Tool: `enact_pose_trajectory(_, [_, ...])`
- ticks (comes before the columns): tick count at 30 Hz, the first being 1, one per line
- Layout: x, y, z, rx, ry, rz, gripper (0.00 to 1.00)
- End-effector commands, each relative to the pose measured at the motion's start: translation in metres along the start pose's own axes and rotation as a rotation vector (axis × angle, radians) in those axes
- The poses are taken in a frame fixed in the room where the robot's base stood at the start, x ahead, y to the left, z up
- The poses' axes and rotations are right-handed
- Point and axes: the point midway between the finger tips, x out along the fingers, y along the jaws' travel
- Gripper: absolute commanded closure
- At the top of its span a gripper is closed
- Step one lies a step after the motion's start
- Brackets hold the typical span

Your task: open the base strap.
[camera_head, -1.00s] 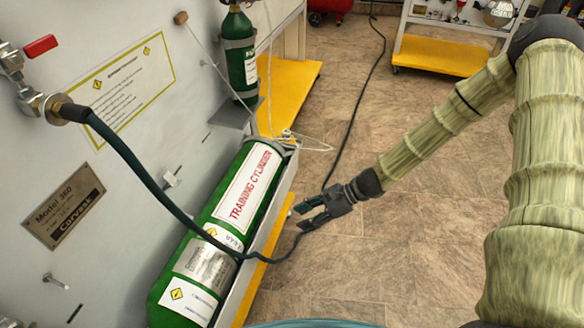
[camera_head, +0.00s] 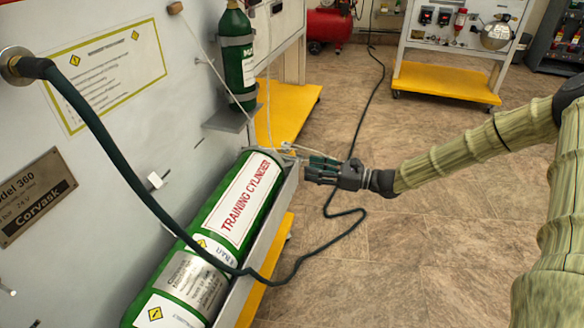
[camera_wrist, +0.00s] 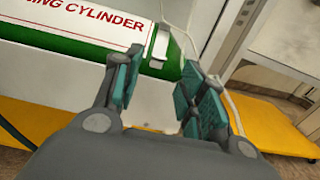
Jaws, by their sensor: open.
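A green training cylinder (camera_head: 233,231) lies in a grey tray along the wall panel. A pale grey strap (camera_head: 282,160) crosses its far upper end. In the wrist view the cylinder (camera_wrist: 85,37) fills the upper left, and a pale clip-like piece of the strap (camera_wrist: 160,43) hangs at its end. My gripper (camera_head: 312,170) is just right of that end, apart from the strap in the wrist view. Its teal-padded fingers (camera_wrist: 158,68) are open and empty, with the clip beyond the gap between them. Whether this is the base strap's fastening is unclear.
A dark hose (camera_head: 130,175) runs from the wall across the cylinder to the floor. A smaller green bottle (camera_head: 238,60) stands on a wall shelf. Thin pale cords hang near the cylinder's end. A yellow-based cart (camera_head: 445,82) stands behind; the floor at right is clear.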

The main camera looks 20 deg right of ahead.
Motion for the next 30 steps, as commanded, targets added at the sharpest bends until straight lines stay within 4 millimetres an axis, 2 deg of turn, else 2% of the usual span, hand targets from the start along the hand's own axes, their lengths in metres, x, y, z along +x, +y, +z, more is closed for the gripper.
enact_pose_trajectory(9, [0.047, 0.001, -0.003, -0.001, 0.002, 0.003, 0.59])
enact_pose_trajectory(15, [0.066, 0.001, -0.002, -0.001, 0.002, 0.002, 0.59])
enact_pose_trajectory(21, [0.073, 0.001, -0.001, -0.001, 0.002, 0.001, 0.59])
enact_pose_trajectory(29, [0.073, 0.001, -0.001, -0.001, 0.002, 0.001, 0.59])
enact_pose_trajectory(30, [0.073, 0.001, -0.001, -0.001, 0.002, 0.001, 0.66])
